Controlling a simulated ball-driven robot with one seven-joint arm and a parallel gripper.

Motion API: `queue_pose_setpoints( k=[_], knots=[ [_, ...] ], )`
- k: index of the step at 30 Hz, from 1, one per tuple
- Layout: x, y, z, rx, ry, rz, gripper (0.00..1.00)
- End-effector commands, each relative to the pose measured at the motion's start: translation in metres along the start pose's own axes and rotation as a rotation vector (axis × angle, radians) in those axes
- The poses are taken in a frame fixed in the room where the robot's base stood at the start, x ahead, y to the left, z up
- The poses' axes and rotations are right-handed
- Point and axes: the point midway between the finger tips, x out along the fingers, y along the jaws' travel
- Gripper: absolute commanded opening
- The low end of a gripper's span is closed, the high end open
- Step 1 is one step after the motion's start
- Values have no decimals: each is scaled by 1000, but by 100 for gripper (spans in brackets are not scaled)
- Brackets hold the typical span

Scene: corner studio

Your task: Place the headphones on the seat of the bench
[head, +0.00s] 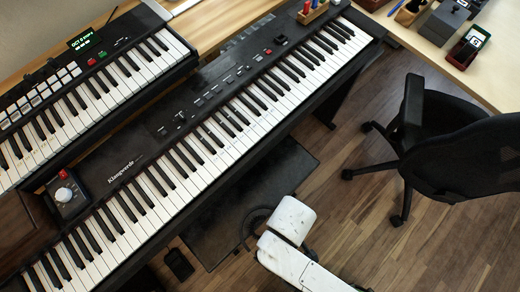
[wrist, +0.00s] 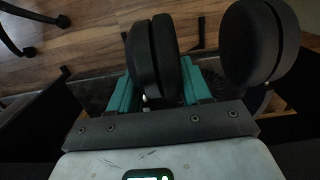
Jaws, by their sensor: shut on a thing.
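My gripper (wrist: 156,84) has teal fingers and is shut on the dark grey headphones (wrist: 155,50) in the wrist view. One ear cup stands between and in front of the fingers; the other ear cup (wrist: 252,42) hangs to the right. In the head view my white wrist hides the fingers, and a dark curved part of the headphones (head: 254,219) seems to show beside it. The bench's flat black seat (head: 225,238) lies beside the long keyboard, just left of my wrist. The gap between headphones and seat cannot be judged.
A long black digital piano (head: 190,130) runs diagonally beside the bench. A smaller keyboard (head: 90,90) is on the wooden desk behind. A black office chair (head: 455,150) stands at the right. Wooden floor (head: 345,215) is clear between chair and bench. A small dark object (head: 178,264) is at lower left.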

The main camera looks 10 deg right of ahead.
Motion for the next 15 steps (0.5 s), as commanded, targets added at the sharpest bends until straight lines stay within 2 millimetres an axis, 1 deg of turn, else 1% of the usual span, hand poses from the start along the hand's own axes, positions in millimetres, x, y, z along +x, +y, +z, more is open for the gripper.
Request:
queue_pose_setpoints(
  k=[1,3,11,12,15],
  knots=[
    [3,1,-12,0,5,0,7],
    [9,4,-28,0,5,1,7],
    [32,14,-87,0,4,-1,7],
    [42,15,-92,-1,1,0,7],
    [59,18,-107,0,1,0,7]
  ],
)
